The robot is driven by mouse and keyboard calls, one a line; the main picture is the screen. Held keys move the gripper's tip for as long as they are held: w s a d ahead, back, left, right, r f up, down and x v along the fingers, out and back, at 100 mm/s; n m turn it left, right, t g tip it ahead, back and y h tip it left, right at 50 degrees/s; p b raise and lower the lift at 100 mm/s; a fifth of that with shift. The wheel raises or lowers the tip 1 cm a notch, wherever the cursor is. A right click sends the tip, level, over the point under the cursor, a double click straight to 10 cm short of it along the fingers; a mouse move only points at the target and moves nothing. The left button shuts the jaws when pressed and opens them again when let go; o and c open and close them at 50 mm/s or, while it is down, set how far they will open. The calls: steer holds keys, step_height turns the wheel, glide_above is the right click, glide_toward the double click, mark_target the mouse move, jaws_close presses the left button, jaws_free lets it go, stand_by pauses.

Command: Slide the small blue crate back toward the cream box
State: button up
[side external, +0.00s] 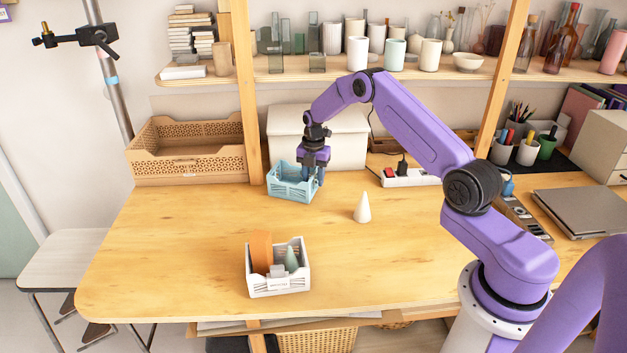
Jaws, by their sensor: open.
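The small blue crate (287,190) sits on the wooden table near its back edge. It stands just in front of the cream box (345,141), which is partly hidden behind my arm. My gripper (316,183) is open and points down at the crate's right side. One part of it overlaps the crate's right end; I cannot tell whether it touches the wall. I see nothing in the part of the crate that shows.
A white cone (362,208) stands right of the crate. A white crate (279,288) with an orange piece and a green cone sits at the front. A power strip (409,178) lies at the back right. A wooden post (246,100) rises behind left. The table's left side is clear.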

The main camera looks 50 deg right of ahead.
step_height(320, 180, up, 11)
stand_by(0.3)
steer(key=shift+a+f, duration=0.1)
steer(key=s+a+r+m, duration=0.1)
steer(key=s+a+r, duration=0.15)
steer(key=a, duration=0.35)
steer(key=s+a+r+m, duration=0.1)
steer(key=a+r, duration=0.2)
steer(key=a, duration=0.4)
steer(key=s+a+r+m, duration=0.3)
steer(key=s+a+r, duration=0.1)
steer(key=s+a, duration=0.85)
steer(key=s+d+m, duration=0.1)
steer(key=s+m, duration=0.3)
steer(key=s, duration=2.3)
steer(key=shift+s+r+m, duration=0.25)
steer(key=shift+r+m, duration=0.05)
steer(key=shift+m, duration=0.1)
steer(key=shift+d, duration=0.1)
